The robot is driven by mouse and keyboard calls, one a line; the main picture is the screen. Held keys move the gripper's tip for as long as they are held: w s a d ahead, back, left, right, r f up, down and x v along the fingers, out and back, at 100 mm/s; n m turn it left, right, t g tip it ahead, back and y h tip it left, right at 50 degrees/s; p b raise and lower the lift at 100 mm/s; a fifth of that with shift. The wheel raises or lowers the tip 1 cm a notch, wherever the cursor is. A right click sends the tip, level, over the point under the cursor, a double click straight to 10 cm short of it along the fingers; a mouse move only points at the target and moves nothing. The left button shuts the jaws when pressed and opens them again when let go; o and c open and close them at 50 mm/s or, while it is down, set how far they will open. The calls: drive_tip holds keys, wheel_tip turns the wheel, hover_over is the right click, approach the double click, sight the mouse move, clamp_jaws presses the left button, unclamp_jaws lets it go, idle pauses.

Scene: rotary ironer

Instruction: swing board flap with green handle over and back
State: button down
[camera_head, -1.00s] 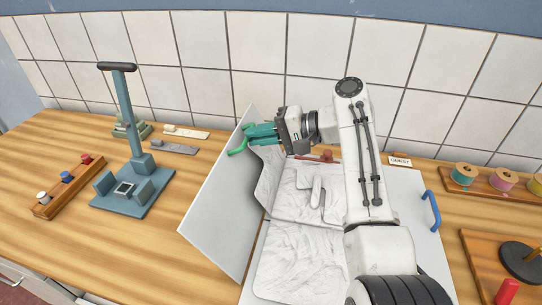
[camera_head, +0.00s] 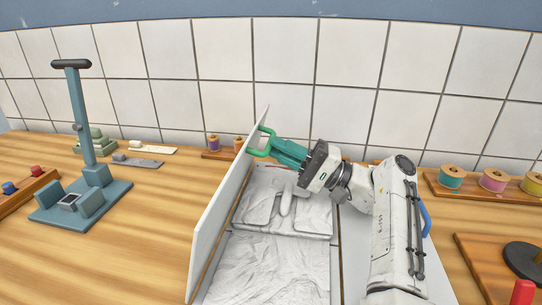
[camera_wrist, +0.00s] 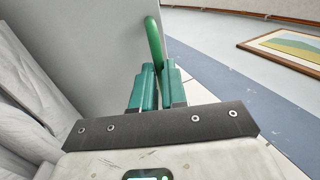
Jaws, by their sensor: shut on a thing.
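The white board flap (camera_head: 222,215) stands up steeply at the left edge of the padded white board (camera_head: 265,265), seen at a narrow angle. Its green handle (camera_head: 266,140) is a loop near the flap's far top edge. My gripper (camera_head: 268,149), with green fingers, reaches in from the right and is shut on the handle. In the wrist view the handle (camera_wrist: 154,42) rises from between the fingertips (camera_wrist: 156,78), beside the pale flap face (camera_wrist: 95,40). The handle's lower part is hidden by the fingers.
A blue handle (camera_head: 425,218) is at the right, partly behind my arm. A teal press stand (camera_head: 85,150) stands at left, with clear wooden tabletop (camera_head: 130,235) between it and the flap. Thread spools (camera_head: 493,181) sit at right; a tiled wall is behind.

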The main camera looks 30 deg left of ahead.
drive_tip(key=shift+w+d+f, duration=0.15)
drive_tip(key=shift+d+f, duration=0.2)
drive_tip(key=shift+f, duration=0.1)
drive_tip(key=shift+f+b, duration=0.2)
drive_tip(key=shift+b, duration=0.1)
drive_tip(key=c, duration=1.4)
unclamp_jaws()
drive_tip(key=shift+o, duration=1.2)
drive_tip(key=shift+r, duration=0.1)
